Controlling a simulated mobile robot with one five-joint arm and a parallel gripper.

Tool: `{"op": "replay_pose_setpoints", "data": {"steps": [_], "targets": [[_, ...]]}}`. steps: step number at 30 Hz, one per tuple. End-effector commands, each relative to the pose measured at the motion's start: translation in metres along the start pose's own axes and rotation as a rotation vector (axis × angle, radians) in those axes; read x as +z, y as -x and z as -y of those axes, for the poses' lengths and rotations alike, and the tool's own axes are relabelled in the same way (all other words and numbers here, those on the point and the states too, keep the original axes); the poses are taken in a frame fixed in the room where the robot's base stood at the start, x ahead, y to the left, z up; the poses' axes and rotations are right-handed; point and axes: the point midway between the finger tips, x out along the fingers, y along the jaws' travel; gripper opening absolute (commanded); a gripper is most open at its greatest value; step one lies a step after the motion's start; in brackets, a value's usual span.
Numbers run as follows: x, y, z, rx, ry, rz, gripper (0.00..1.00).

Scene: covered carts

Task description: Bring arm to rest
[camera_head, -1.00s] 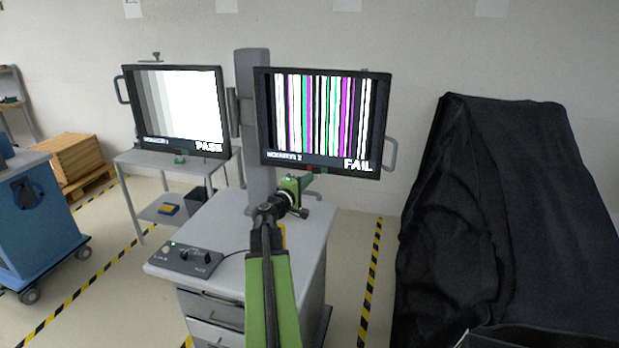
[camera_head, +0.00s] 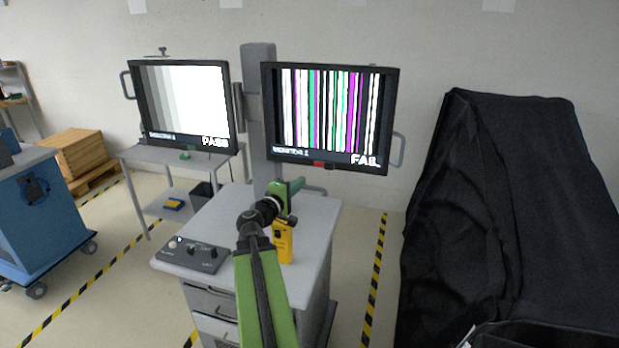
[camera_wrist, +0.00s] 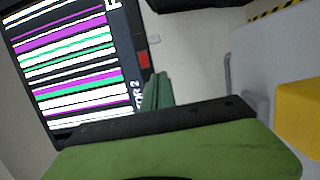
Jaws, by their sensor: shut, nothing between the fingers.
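My arm, green and black, reaches forward over the grey cart (camera_head: 318,222) in the head view. My gripper (camera_head: 297,185) is at its far end, below the right monitor (camera_head: 328,115) and above the cart top. It is shut and holds nothing. In the wrist view the green gripper fingers (camera_wrist: 157,92) point toward the monitor's lower edge, beside a red tag (camera_wrist: 144,60). The right monitor shows coloured stripes and FAIL. Part of the cart top is hidden behind my arm.
A yellow device (camera_head: 284,243) stands on the cart just right of my arm. A control box (camera_head: 195,254) lies on the cart's left front. The left monitor (camera_head: 182,102) shows PASS. A black-covered cart (camera_head: 515,220) fills the right side. Open floor lies between it and the grey cart.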

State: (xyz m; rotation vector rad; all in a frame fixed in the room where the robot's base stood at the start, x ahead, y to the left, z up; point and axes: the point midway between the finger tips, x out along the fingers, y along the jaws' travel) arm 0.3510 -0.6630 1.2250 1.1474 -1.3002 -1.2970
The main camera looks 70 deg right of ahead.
Motion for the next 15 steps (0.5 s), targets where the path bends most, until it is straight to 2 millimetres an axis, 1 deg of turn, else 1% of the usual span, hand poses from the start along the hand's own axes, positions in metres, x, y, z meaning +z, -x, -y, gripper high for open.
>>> {"op": "replay_pose_setpoints", "data": {"steps": [1, 3, 6, 15], "targets": [[0.000, 0.012, 0.000, 0.000, 0.000, -0.003, 0.00], [0.000, 0.020, 0.000, 0.000, 0.000, -0.003, 0.00], [-0.001, 0.026, 0.000, 0.000, 0.000, -0.002, 0.00], [-0.002, 0.028, 0.000, 0.000, 0.000, -0.002, 0.00]]}}
